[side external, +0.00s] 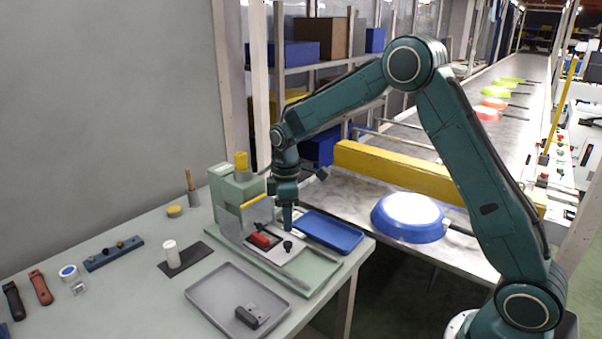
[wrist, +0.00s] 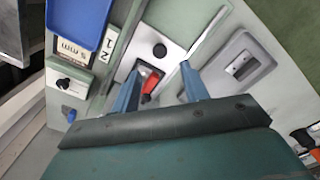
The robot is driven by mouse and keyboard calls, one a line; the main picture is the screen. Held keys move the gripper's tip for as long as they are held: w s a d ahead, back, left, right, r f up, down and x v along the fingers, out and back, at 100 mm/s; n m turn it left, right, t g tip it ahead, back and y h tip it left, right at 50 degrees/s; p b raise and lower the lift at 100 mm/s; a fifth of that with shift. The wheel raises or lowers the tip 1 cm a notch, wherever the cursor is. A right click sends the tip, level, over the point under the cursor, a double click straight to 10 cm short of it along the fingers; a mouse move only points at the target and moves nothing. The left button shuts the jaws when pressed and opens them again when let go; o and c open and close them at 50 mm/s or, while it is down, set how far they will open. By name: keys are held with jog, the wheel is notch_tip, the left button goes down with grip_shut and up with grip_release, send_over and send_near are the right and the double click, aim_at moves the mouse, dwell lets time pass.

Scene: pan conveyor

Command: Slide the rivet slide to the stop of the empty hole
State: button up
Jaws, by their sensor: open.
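In the side view a green fixture (side external: 315,272) stands on the bench, with a pale plate bearing a red-and-black piece (side external: 262,240) and a black knob (side external: 288,247). The wrist view also shows the red-and-black piece (wrist: 150,84) and the black knob (wrist: 160,50). Another dark knob (wrist: 65,83) sits on a pale plate at left, near labels reading "5 mm" and "1 2". I cannot tell for certain which part is the rivet slide, nor see which hole is empty. My gripper (side external: 288,228) points down above the fixture; its open fingers (wrist: 160,88) straddle the red-and-black piece in the picture.
A blue tray (side external: 331,232) lies behind the fixture. A grey tray (side external: 207,291) with a dark block (side external: 247,316) lies in front. A green press-like housing (side external: 232,190) rises at left of my gripper. A blue pan (side external: 408,218) rests on the conveyor beyond.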

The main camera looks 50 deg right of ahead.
aim_at(288, 242)
jog(key=shift+c, duration=0.2)
jog(key=shift+s+d, duration=0.1)
jog(key=shift+d, duration=0.3)
jog(key=s+d+r+t+y, duration=0.3)
jog(key=s+r, duration=0.1)
jog(key=r, duration=0.1)
jog(key=shift+d+r, duration=0.15)
jog(key=shift+d, duration=0.1)
jog(key=x, duration=1.3)
jog(key=shift+w+a+f, duration=0.2)
jog(key=shift+f, duration=0.1)
grip_shut()
